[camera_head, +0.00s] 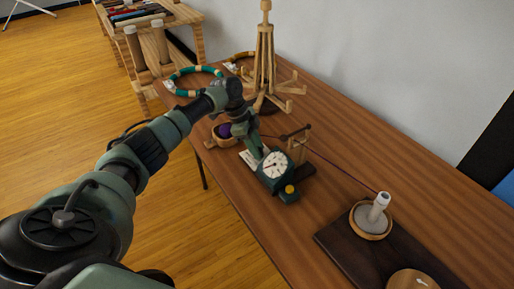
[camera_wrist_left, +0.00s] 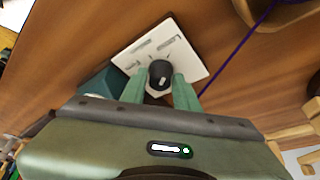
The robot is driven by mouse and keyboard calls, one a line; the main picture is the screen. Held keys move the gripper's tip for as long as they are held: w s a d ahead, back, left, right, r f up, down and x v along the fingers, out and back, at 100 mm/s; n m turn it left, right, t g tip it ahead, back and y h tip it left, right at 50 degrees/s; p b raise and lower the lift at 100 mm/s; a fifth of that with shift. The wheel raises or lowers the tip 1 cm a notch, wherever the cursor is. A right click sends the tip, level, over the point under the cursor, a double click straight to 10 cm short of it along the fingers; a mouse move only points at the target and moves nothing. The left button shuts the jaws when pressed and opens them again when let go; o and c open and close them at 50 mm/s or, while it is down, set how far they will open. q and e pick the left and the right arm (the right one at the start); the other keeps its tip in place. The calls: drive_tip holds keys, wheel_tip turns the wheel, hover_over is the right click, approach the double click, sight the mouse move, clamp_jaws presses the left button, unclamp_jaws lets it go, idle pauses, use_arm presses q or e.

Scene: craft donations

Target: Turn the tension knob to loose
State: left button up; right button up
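The tension knob (camera_wrist_left: 160,72) is a small black knob with a white mark. It sits on a white plate (camera_wrist_left: 188,50) with printed lines and labels too small to read. In the wrist view its white mark faces the lower side, towards my gripper. My left gripper (camera_wrist_left: 160,76) has its two green fingers on either side of the knob, with no clear gap between them and it. In the head view my left gripper (camera_head: 252,146) reaches down beside a green device with a clock-like dial (camera_head: 273,165), and the knob is hidden there. My right gripper is not in view.
A wooden bowl with purple yarn (camera_head: 224,131) stands left of the device. A wooden yarn swift (camera_head: 264,70) stands behind it. A thread runs right to a white post in a round holder (camera_head: 371,222) on a dark board. Bare tabletop (camera_head: 400,170) lies at the right.

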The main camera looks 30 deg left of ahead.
use_arm(q)
drive_tip(key=shift+o, duration=1.4)
drive_tip(key=v, duration=0.7)
drive_tip(key=shift+a+r+b, duration=0.25)
drive_tip(key=shift+r+b, duration=0.05)
drive_tip(key=shift+r, duration=0.05)
drive_tip(key=shift+s, duration=0.1)
